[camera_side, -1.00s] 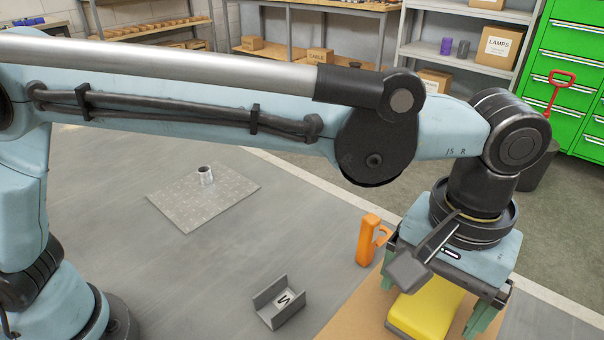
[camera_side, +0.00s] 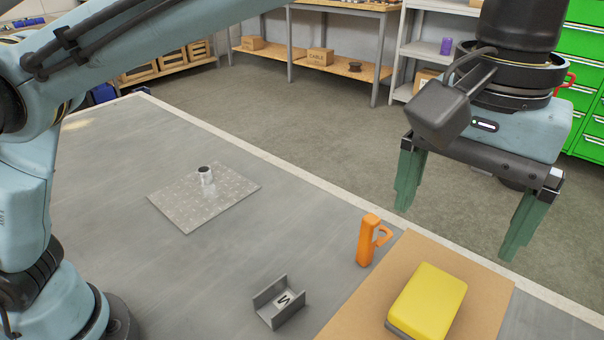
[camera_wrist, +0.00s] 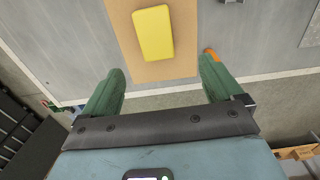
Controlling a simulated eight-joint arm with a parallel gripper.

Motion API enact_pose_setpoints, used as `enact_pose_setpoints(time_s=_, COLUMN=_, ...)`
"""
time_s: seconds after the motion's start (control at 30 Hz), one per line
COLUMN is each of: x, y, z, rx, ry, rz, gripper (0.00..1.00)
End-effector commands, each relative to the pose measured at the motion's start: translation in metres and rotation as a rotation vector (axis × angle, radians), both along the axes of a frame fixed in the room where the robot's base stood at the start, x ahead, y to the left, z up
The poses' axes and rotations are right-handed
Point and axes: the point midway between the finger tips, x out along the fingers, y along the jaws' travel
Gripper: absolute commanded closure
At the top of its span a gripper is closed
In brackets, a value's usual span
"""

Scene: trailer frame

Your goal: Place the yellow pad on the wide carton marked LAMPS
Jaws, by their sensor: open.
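The yellow pad (camera_side: 430,298), with a grey underside, lies on a flat tan sheet (camera_side: 485,310) on the table. The pad also shows in the wrist view (camera_wrist: 153,33), beyond and between the fingertips. My gripper (camera_side: 455,230) is open and empty, raised above the table near its far edge. Its two green fingers show apart in the wrist view (camera_wrist: 160,70). The pad is clear of both fingers. No LAMPS lettering is visible now; my arm and gripper cover that part of the shelf in the side view.
An orange handled object (camera_side: 367,240) stands beside the tan sheet. Shelving (camera_side: 425,45) and green drawers (camera_side: 585,100) stand behind. Table between plate and bracket is clear.

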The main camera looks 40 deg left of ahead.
Motion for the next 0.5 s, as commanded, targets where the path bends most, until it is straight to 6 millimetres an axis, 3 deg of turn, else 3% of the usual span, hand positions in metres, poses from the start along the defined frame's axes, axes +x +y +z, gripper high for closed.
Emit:
enact_pose_setpoints(time_s=0.17, x=0.030, y=0.058, z=0.001, rx=-0.056, ry=-0.065, rz=0.014, gripper=0.07)
enact_pose_setpoints(time_s=0.3, x=0.047, y=0.120, z=-0.007, rx=-0.098, ry=-0.150, rz=0.014, gripper=0.07)
enact_pose_setpoints(time_s=0.5, x=0.048, y=0.207, z=-0.031, rx=-0.121, ry=-0.289, rz=0.014, gripper=0.07)
